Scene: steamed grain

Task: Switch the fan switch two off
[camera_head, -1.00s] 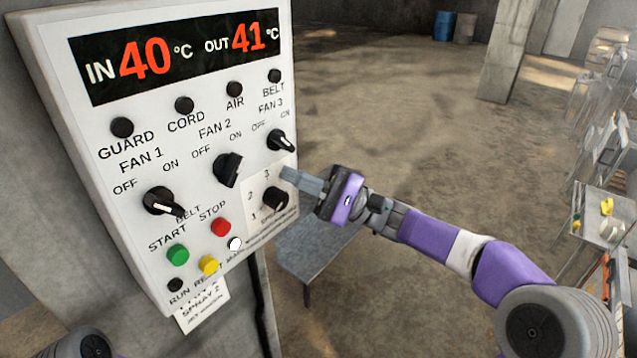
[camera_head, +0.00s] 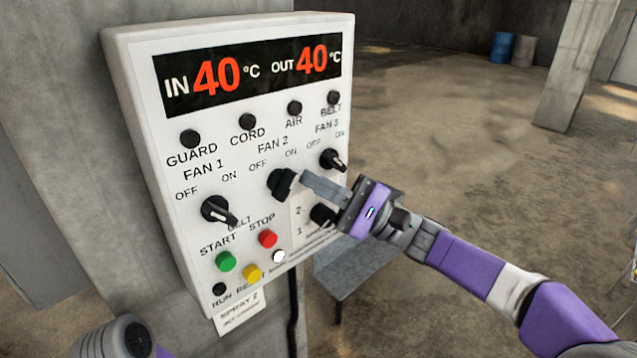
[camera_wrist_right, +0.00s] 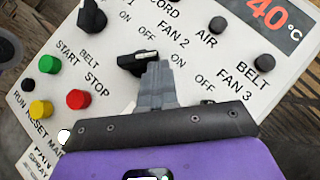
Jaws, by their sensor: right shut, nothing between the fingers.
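The fan 2 switch (camera_head: 282,183) is a black rotary knob in the middle of the white control panel (camera_head: 140,85), under the FAN 2 label with OFF at left and ON at right. It also shows in the right wrist view (camera_wrist_right: 135,62). My right gripper (camera_head: 306,177) is shut and empty, its grey fingertips at the right side of this knob. In the right wrist view the fingertips (camera_wrist_right: 158,66) overlap the knob's lower right edge; whether they touch it I cannot tell. My left gripper is not in view; only part of my left arm shows at the bottom left.
The fan 1 knob (camera_head: 217,210) and fan 3 knob (camera_head: 332,160) flank it. A selector knob (camera_head: 321,215) sits just below my right gripper. Green (camera_head: 226,261), yellow (camera_head: 252,273) and red (camera_head: 268,238) buttons are lower left. A grey table (camera_head: 360,265) stands behind.

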